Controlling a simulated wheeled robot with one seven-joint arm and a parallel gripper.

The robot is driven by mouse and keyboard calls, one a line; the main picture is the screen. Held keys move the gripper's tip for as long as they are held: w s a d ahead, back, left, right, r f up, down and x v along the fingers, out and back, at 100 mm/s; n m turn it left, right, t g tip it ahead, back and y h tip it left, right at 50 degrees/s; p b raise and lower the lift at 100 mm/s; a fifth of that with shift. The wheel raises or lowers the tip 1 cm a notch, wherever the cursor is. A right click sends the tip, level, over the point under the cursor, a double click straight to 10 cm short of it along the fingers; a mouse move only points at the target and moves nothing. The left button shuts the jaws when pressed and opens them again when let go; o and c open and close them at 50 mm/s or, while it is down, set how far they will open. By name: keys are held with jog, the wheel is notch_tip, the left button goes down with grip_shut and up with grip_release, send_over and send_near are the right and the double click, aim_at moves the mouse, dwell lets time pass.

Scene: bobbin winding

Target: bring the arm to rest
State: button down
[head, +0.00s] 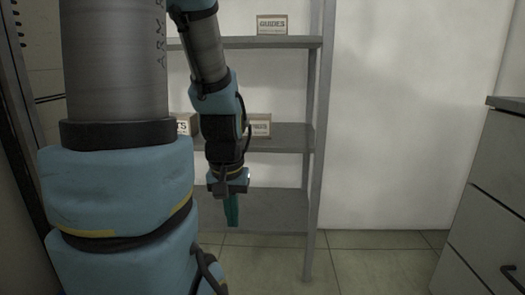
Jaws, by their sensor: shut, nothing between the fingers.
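My arm hangs in front of a grey shelf unit, with its upper links large at the left of the head view. My gripper (231,212) points straight down at the arm's end, in front of the lower part of the shelf unit. Its teal fingers are together, with nothing seen held between them. The fingertips are small in the view and hang free, apart from any surface that I can make out.
The grey shelf unit (311,140) stands behind my arm. A box labelled "GUIDES" (271,25) is on its top visible shelf. Two boxes (259,125) (184,125) sit on the middle shelf, partly hidden. A drawer cabinet (492,190) stands at right. Tiled floor (375,265) between is clear.

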notch_tip(320, 180, up, 28)
jog(key=p, duration=2.6)
jog(key=shift+r, duration=0.15)
